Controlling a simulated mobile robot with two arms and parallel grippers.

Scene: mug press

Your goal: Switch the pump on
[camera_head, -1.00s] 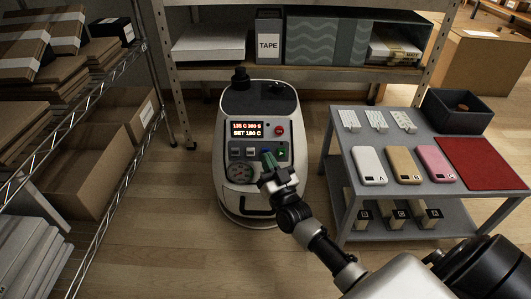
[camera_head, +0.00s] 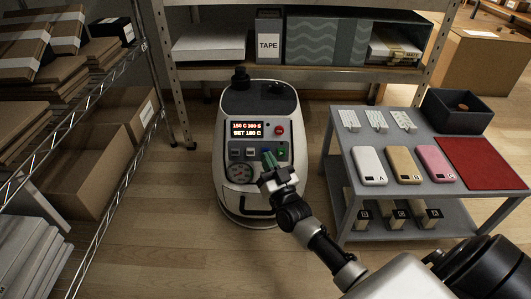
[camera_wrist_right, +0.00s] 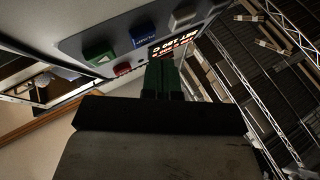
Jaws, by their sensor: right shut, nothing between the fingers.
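The white machine (camera_head: 234,192) stands on the floor with a grey control panel on its front. In the right wrist view, a blue button (camera_wrist_right: 145,35) with lettering that seems to read PUMP sits beside a green button (camera_wrist_right: 98,53) with a triangle. The green button also shows in the head view (camera_head: 282,153). My right gripper (camera_head: 268,158) is shut and empty, its green fingertips in front of the panel, just left of the green button. The fingertips hide part of the panel there. In the wrist view the fingers (camera_wrist_right: 164,78) end near the blue button; I cannot tell whether they touch it. My left gripper is out of view.
The lit display (camera_head: 247,129) reads about 150 C, 300 S, SET 180 C. A red button (camera_head: 279,130) is beside it and a gauge (camera_head: 238,172) lower left. A wire shelf (camera_head: 128,165) stands left.

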